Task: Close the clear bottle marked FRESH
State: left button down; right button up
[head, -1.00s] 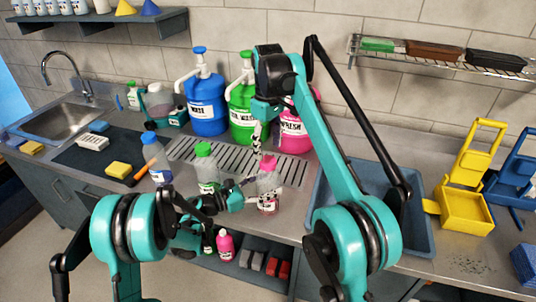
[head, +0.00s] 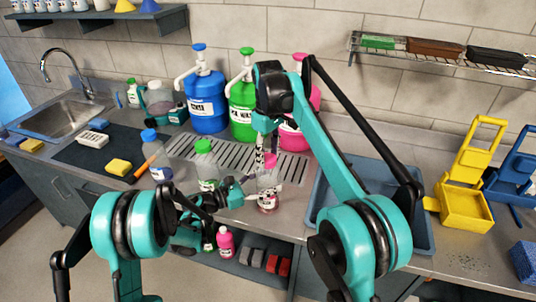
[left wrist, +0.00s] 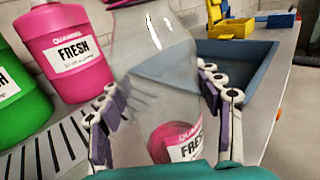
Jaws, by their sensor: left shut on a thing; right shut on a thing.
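The clear bottle marked FRESH (head: 267,184) stands upright at the front of the counter, with pink contents low inside. It fills the middle of the left wrist view (left wrist: 155,65), its top cut off there. My left gripper (head: 250,187) is shut on the bottle's body, a finger on each side. A pink cap (head: 270,160) is at the bottle's mouth. My right gripper (head: 266,143) comes down from above and is shut on the cap. I cannot tell whether the cap is seated or just above the neck.
Other clear bottles with a green cap (head: 203,146) and a blue cap (head: 149,135) stand to the left. Blue, green and pink jugs (head: 292,138) stand behind the drain grate (head: 232,158). A blue tray (head: 325,205) lies right of the bottle, partly behind my right arm.

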jog(key=shift+m, duration=0.9)
jog(key=o, duration=1.4)
jog(key=shift+r, duration=3.75)
pick_arm(q)
jog(key=shift+c, duration=1.3)
grip_release()
